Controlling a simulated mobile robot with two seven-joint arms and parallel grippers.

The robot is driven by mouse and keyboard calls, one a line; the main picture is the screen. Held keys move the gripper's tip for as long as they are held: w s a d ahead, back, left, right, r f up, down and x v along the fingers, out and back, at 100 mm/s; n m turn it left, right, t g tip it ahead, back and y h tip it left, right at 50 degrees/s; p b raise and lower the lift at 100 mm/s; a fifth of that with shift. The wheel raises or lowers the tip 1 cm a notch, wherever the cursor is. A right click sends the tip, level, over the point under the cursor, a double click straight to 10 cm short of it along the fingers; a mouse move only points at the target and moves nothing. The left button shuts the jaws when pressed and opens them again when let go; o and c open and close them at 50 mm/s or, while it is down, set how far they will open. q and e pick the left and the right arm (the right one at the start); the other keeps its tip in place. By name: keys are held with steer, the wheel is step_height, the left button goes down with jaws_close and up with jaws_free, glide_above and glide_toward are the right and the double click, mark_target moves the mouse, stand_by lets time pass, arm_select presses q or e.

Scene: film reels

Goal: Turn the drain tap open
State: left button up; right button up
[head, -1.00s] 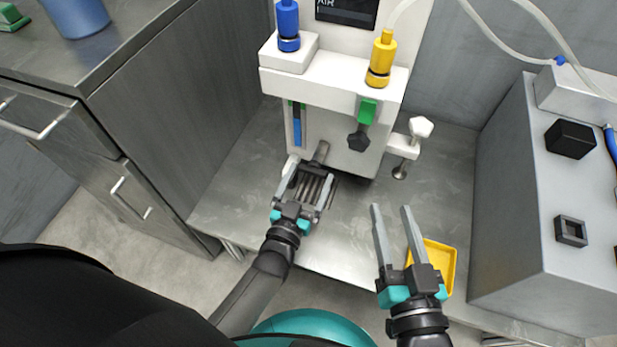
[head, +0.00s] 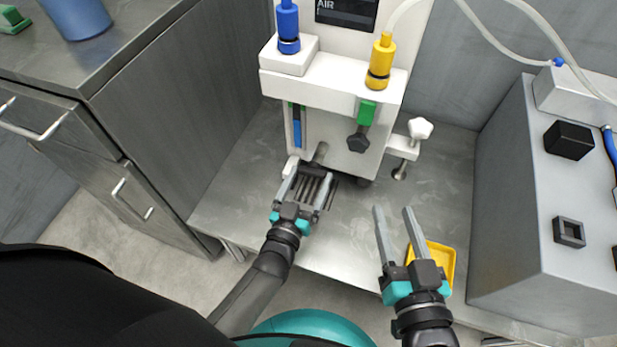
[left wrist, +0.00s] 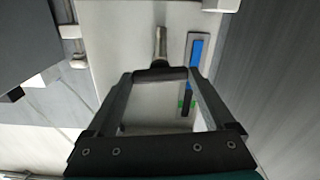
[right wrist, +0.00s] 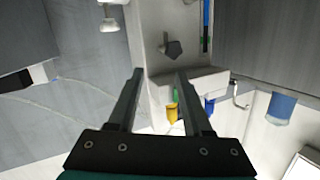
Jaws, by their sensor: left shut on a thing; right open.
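The drain tap is a short metal pipe (head: 320,152) low on the front of the white machine, with a dark crossbar handle at its end. In the left wrist view the pipe (left wrist: 160,42) and the black handle (left wrist: 160,74) show clearly. My left gripper (head: 308,171) is shut on this handle, with one finger at each end of it; the left wrist view shows the fingertips (left wrist: 160,78) touching it. My right gripper (head: 394,210) is open and empty in front of the machine, to the right of the tap; its fingers also show in the right wrist view (right wrist: 160,74).
A dark slotted grate (head: 312,188) lies below the tap. A dark knob (head: 358,142) hangs under a green label (head: 367,112). A white clamp (head: 404,147) projects on the right. A yellow tray (head: 446,262) lies behind my right gripper. A grey box (head: 530,200) stands right.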

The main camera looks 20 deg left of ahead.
arm_select(q)
steer(key=n, duration=0.4)
steer(key=shift+p, duration=0.4)
steer(key=n, duration=0.8)
steer(key=shift+f+n, duration=0.1)
steer(key=shift+n, duration=0.2)
steer(key=n, duration=0.2)
steer(key=shift+n, duration=0.4)
steer(key=shift+n+b, duration=0.3)
steer(key=shift+n, duration=0.1)
arm_select(e)
steer(key=shift+f+g, duration=0.15)
steer(key=shift+g, duration=0.25)
arm_select(q)
steer(key=shift+n, duration=0.3)
arm_select(e)
steer(key=shift+f, duration=0.1)
arm_select(q)
steer(key=o, duration=1)
steer(key=shift+o, duration=0.4)
